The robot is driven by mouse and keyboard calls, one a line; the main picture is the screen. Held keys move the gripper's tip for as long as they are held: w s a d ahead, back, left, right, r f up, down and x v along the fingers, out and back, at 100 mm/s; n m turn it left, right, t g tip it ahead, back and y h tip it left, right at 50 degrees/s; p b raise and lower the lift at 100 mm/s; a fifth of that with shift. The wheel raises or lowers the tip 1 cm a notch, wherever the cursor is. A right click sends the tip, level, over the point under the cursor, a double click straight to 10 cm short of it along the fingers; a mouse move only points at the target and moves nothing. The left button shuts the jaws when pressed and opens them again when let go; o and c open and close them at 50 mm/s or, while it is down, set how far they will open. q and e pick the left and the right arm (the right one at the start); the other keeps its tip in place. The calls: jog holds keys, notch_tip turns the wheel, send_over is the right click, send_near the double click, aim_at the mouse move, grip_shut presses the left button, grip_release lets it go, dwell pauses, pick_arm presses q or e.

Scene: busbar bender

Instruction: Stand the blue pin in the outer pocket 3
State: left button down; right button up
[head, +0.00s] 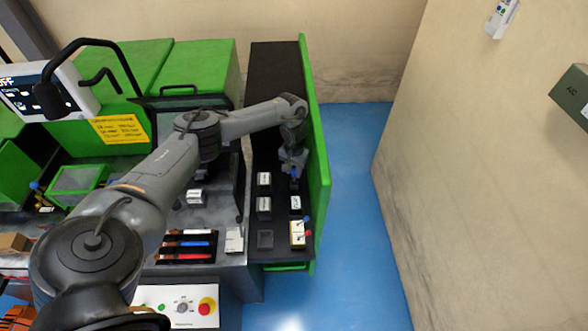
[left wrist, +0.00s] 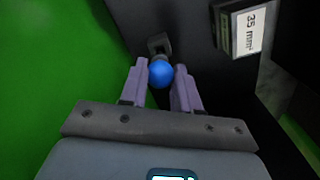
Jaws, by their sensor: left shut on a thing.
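My left gripper (head: 293,168) is over the black drawer top, near its green right wall. In the left wrist view, the left gripper (left wrist: 161,88) is shut on the blue pin (left wrist: 161,73), whose round blue head shows between the two fingers. A small grey pocket (left wrist: 159,43) shows just beyond the pin's head. The pin's lower end is hidden, so I cannot tell whether it sits in a pocket. In the head view the blue pin (head: 295,174) is only a small spot under the fingers. My right gripper is not in view.
A block labelled 35 mm² (left wrist: 238,30) stands close to the right of the gripper. Labelled blocks (head: 264,179) stand in rows on the drawer (head: 272,75). A pale holder (head: 298,233) is at the near end. The green wall (head: 317,160) runs close along the right.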

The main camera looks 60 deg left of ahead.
aim_at(294, 175)
pick_arm(q)
jog(key=shift+f+b, duration=0.7)
jog(key=shift+f, duration=1.05)
jog(key=c, duration=0.7)
grip_release()
jog(key=shift+c, duration=0.2)
jog(key=shift+r, duration=0.1)
notch_tip(294, 175, up, 9)
jog(key=shift+r+p, duration=0.15)
jog(key=shift+p, duration=0.95)
jog(key=shift+r+p, duration=0.3)
jog(key=shift+r, duration=0.45)
jog(key=shift+s, duration=0.1)
